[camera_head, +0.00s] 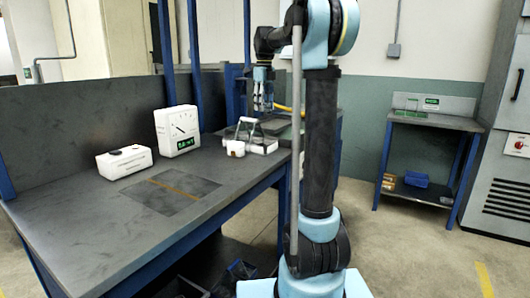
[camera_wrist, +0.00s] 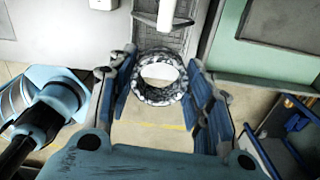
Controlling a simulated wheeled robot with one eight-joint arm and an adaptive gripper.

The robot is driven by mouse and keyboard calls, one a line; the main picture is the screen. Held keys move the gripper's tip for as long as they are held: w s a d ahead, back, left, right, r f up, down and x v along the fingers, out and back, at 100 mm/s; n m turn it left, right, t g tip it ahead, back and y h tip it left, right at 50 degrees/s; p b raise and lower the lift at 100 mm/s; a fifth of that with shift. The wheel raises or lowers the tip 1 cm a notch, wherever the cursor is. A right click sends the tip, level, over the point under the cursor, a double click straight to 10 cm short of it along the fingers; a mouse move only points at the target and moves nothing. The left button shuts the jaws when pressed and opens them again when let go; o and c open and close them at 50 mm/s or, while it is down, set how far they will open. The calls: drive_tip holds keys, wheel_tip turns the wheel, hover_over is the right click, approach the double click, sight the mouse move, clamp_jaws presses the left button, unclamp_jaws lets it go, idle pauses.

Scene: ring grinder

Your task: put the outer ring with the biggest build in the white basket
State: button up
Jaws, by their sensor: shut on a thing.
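My gripper (camera_head: 263,104) hangs in the air over the far right end of the grey workbench. In the wrist view, my gripper (camera_wrist: 162,108) is shut on a metal ring (camera_wrist: 160,99), which sits between its two fingers with its hole facing the camera. The ring cannot be made out in the head view. A white basket (camera_head: 266,147) with a raised grey handle stands at the bench's far right end, below my gripper. Its inside is not clear from the head view. I cannot compare the ring with others.
A white gauge with a dial and green display (camera_head: 177,131) and a white box (camera_head: 124,161) stand farther left on the workbench (camera_head: 110,235). The bench's front area is clear. A side table (camera_head: 432,122) stands at the right.

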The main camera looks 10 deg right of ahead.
wheel_tip(320, 180, down, 18)
drive_tip(key=shift+r, duration=0.1)
idle(0.5)
drive_tip(key=o, duration=1)
wheel_tip(320, 180, up, 12)
